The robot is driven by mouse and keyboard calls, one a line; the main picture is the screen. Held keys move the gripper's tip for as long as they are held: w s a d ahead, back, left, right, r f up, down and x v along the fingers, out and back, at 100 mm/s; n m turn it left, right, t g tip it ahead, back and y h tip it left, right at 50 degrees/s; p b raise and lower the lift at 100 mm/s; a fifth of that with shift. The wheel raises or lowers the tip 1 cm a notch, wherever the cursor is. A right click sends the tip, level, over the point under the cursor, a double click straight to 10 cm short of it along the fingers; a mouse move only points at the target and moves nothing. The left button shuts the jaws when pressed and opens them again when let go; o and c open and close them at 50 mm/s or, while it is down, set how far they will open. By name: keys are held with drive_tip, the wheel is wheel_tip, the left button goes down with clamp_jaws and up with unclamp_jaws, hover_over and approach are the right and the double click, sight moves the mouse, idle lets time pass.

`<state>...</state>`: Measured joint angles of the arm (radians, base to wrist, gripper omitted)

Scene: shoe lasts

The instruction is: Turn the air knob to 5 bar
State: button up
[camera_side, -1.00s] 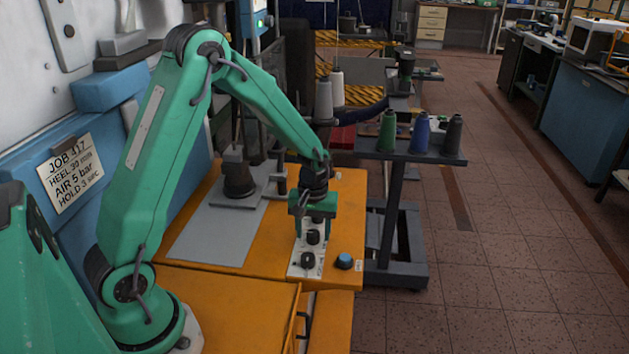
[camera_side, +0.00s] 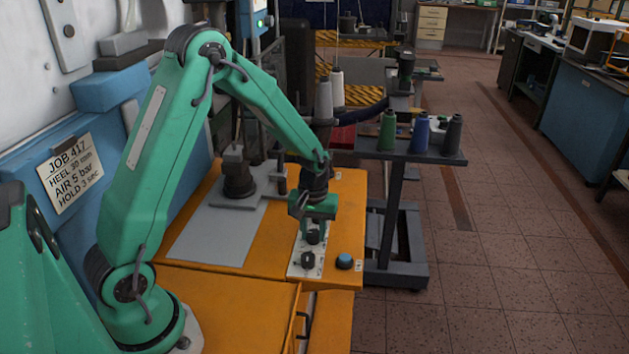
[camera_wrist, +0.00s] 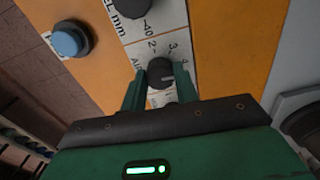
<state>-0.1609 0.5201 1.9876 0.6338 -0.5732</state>
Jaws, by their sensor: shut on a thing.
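The air knob (camera_wrist: 160,72) is black with a white pointer line and sits on a white scale plate marked 2, 3 and 4. My gripper (camera_wrist: 160,92) is shut on it, one finger on each side. In the wrist view the pointer faces right, close to the 4 mark. The 5 mark is not readable, as my gripper covers the lower scale. In the side view my gripper (camera_side: 315,236) reaches down onto the air knob (camera_side: 313,237) on the control plate (camera_side: 300,271).
The heel knob (camera_side: 308,259) is beside the air knob, and a blue button (camera_side: 344,261) sits right of it. A stand with thread spools (camera_side: 410,152) is behind right. A grey plate (camera_side: 215,235) lies to the left.

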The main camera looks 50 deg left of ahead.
sight(313, 233)
drive_tip(key=m, duration=0.4)
drive_tip(key=shift+m, duration=2.2)
drive_tip(key=o, duration=1)
drive_tip(key=shift+r, duration=0.15)
wheel_tip(313, 233, up, 7)
drive_tip(key=shift+f, duration=0.1)
drive_tip(key=shift+r, duration=0.4)
